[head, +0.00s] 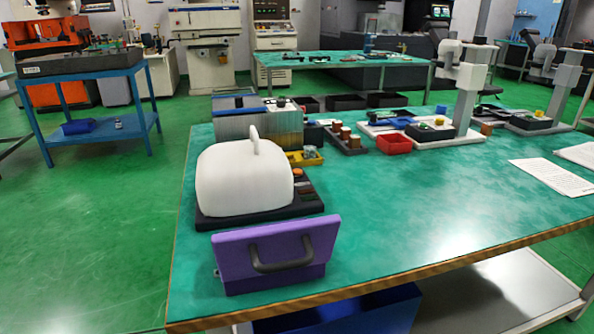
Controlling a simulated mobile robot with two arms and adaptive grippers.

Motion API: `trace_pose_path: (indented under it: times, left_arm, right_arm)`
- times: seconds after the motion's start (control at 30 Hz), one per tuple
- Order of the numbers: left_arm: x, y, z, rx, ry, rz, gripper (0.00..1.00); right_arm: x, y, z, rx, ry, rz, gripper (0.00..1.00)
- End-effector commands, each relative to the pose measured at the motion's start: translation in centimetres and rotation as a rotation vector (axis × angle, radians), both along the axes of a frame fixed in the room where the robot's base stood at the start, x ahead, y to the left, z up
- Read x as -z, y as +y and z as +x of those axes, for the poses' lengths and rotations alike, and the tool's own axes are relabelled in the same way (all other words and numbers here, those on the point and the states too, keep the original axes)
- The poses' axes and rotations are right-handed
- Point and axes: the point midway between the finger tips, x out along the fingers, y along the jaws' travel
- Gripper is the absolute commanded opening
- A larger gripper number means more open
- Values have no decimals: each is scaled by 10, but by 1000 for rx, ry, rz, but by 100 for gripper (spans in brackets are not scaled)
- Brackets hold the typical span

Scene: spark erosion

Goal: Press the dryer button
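A white rounded dome cover with a handle on top (245,178) sits on a black base (262,214) near the table's left edge; it may be the dryer, but I see no label. On the right part of this base are an orange round knob or button (298,174) and small dark and brownish parts below it, too small to tell apart. Which of these is the dryer button, I cannot tell. Neither of my grippers is in view.
A purple panel (230,256) with a dark handle stands in front of the base at the green table's (440,210) near left corner. Behind are a ribbed grey unit (228,122), a yellow tray (305,158) and a red bin (393,143). The table's middle is clear.

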Motion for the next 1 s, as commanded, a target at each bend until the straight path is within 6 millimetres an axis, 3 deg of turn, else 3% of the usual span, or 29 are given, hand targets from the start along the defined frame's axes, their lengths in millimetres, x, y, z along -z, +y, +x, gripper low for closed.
trace_pose_path:
  times: [0.1, 1.0]
  left_arm:
    - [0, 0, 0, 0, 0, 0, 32]
    - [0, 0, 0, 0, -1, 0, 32]
  right_arm:
    - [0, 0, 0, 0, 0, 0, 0]
    - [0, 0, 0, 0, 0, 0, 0]
